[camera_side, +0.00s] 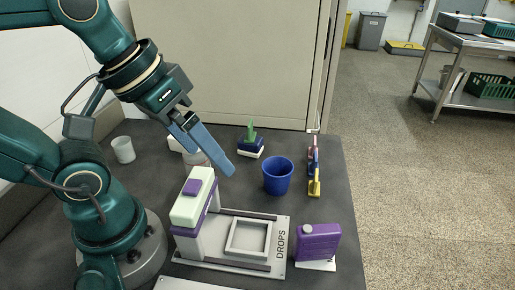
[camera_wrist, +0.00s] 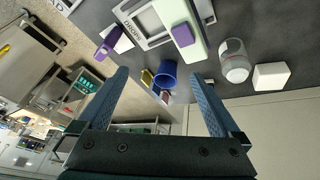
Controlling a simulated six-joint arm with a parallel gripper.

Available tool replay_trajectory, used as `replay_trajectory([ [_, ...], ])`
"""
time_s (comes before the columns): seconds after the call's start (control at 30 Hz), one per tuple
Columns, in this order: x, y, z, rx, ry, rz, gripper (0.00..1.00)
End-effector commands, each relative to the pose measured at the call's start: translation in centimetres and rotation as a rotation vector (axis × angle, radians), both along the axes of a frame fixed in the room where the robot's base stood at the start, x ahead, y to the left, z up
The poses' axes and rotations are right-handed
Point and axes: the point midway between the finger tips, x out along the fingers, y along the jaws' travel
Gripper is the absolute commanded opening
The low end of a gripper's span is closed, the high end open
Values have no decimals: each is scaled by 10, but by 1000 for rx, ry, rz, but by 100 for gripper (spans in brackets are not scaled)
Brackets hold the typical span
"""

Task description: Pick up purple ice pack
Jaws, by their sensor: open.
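A purple flask-shaped pack with a grey cap (camera_side: 319,243), which looks like the ice pack, stands upright on a small white plate at the front right. It also shows in the wrist view (camera_wrist: 107,41), at upper left. A smaller purple pad (camera_side: 192,187) lies on top of a pale block; it shows in the wrist view (camera_wrist: 182,35) too. My gripper (camera_side: 216,162) is open and empty, in the air above the table, behind and to the left of the purple pack. In the wrist view my gripper (camera_wrist: 158,73) has its blue fingers wide apart.
A blue cup (camera_side: 278,177), a yellow-and-blue item (camera_side: 314,186), a green-topped item (camera_side: 251,144) and a white cup (camera_side: 123,149) are farther back. A cabinet (camera_side: 235,60) closes off the rear.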

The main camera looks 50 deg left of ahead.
Motion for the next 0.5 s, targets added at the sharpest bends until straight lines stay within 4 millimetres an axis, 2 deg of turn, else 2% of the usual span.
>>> replay_trajectory([
  [0.2,19,-25,28,-183,166,124,100],
  [0.5,63,-56,48,-403,472,269,100],
])
